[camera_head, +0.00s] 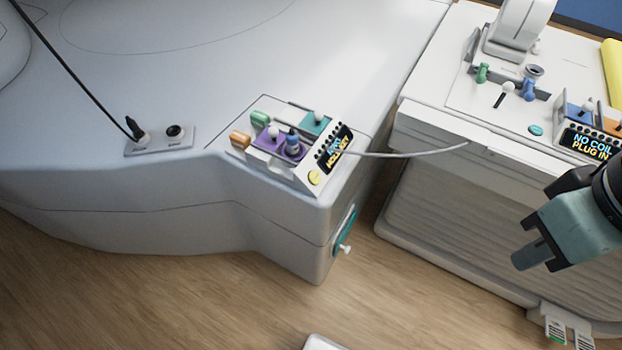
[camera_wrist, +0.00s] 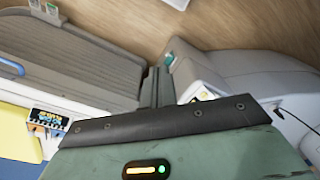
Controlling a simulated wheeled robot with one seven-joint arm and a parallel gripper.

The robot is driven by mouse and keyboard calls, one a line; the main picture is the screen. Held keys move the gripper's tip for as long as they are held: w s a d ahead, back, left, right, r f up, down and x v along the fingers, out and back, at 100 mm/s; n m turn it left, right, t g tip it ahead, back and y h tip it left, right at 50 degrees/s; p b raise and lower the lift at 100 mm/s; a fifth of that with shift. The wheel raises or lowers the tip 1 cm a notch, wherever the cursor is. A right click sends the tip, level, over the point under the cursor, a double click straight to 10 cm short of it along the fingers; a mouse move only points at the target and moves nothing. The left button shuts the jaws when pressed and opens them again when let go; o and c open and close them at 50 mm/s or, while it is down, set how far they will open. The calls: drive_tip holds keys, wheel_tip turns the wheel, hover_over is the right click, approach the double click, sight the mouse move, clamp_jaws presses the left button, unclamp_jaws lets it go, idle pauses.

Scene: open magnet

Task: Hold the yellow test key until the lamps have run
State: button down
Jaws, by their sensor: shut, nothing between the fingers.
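A row of small dark dots, perhaps the lamps (camera_head: 322,152), runs beside the display. My gripper (camera_head: 517,260) is at the far right, well apart from the key, over the front of the white cabinet. Its fingers are together and empty, and they also show in the wrist view (camera_wrist: 155,88). I cannot make out the key clearly there.
A grey cable (camera_head: 410,154) spans from the control box to the white cabinet (camera_head: 440,125). The box carries several levers on coloured plates. A second display (camera_head: 590,146) reads "NO COIL PLUG IN". A teal panel with a white knob (camera_head: 345,248) sticks out below the box. Wooden floor lies in front.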

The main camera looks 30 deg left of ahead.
sight(315, 177)
drive_tip(key=w+a+f+n+t+y+b, duration=0.2)
drive_tip(key=w+a+f+t+y+b, duration=0.2)
drive_tip(key=w+a+f+y+b, duration=0.2)
drive_tip(key=w+a+f+n+t+y+b, duration=0.3)
drive_tip(key=w+a+f+t+y+b, duration=0.2)
drive_tip(key=w+a+f+b, duration=0.5)
drive_tip(key=a+f+y+b, duration=0.1)
drive_tip(key=a+f+b, duration=0.1)
drive_tip(key=a+f, duration=0.3)
drive_tip(key=shift+a+t, duration=0.3)
drive_tip(key=shift+a, duration=0.9)
drive_tip(key=a+f+b, duration=0.1)
drive_tip(key=a+f, duration=0.1)
drive_tip(key=a+f+b, duration=0.2)
drive_tip(key=a+f, duration=0.1)
drive_tip(key=shift+w+f, duration=0.15)
drive_tip(key=shift+f, duration=0.1)
drive_tip(key=shift+a+f+b, duration=0.4)
drive_tip(key=shift+a+b, duration=0.15)
drive_tip(key=shift+b, duration=0.05)
drive_tip(key=shift+f, duration=0.1)
drive_tip(key=shift+a+f+b, duration=0.2)
drive_tip(key=shift+a+b, duration=0.1)
drive_tip(key=shift+b, duration=0.1)
